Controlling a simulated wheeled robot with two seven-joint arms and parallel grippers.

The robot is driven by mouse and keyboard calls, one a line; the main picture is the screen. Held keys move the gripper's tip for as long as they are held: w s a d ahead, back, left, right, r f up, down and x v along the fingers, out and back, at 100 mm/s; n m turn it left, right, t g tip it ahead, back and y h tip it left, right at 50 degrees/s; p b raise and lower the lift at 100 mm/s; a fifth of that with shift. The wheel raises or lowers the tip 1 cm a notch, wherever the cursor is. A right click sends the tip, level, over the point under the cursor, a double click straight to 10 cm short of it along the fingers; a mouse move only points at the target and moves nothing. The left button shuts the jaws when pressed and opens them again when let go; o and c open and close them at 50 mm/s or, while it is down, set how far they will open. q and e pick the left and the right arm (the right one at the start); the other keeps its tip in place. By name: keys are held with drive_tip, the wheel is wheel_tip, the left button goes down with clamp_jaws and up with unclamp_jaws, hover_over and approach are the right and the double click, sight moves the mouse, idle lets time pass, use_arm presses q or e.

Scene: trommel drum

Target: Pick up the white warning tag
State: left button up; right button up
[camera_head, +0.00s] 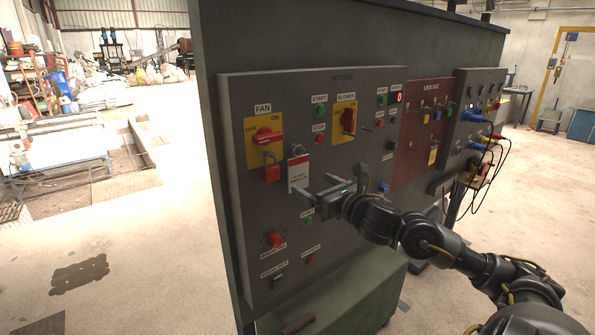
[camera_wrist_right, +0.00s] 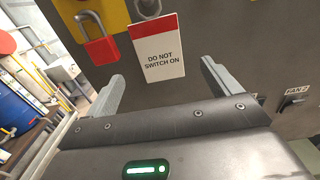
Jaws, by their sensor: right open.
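The white warning tag (camera_head: 299,174) has a red top band and hangs on the grey control panel, right of a red padlock (camera_head: 271,173) and below the red fan switch (camera_head: 267,137). In the right wrist view the tag (camera_wrist_right: 158,55) reads "DO NOT SWITCH ON" and hangs from a metal shackle or ring at its top. My right gripper (camera_head: 302,190) is open in front of the panel at the tag's lower part. In the wrist view its two fingers (camera_wrist_right: 160,82) stand apart on either side below the tag, with nothing between them. My left gripper is not in view.
The grey panel (camera_head: 240,215) carries several switches, buttons and labels around the tag. The red padlock (camera_wrist_right: 102,48) hangs close left of the tag. A red lock-out board (camera_head: 411,155) and plugged cables (camera_head: 505,165) are farther right. Open floor lies left.

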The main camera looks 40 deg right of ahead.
sight(299, 175)
drive_tip(key=shift+w, duration=0.45)
drive_tip(key=shift+w+r+p, duration=0.25)
drive_tip(key=shift+w+p, duration=0.2)
drive_tip(key=shift+p, duration=0.1)
drive_tip(key=w+p, duration=0.2)
drive_tip(key=w, duration=0.1)
drive_tip(key=shift+w+d+f, duration=0.1)
drive_tip(key=shift+w+f, duration=0.05)
drive_tip(key=shift+w, duration=0.2)
drive_tip(key=shift+w+f, duration=0.1)
drive_tip(key=shift+w, duration=0.25)
drive_tip(key=shift+s, duration=0.1)
drive_tip(key=c, duration=1.1)
drive_tip(key=shift+o, duration=0.2)
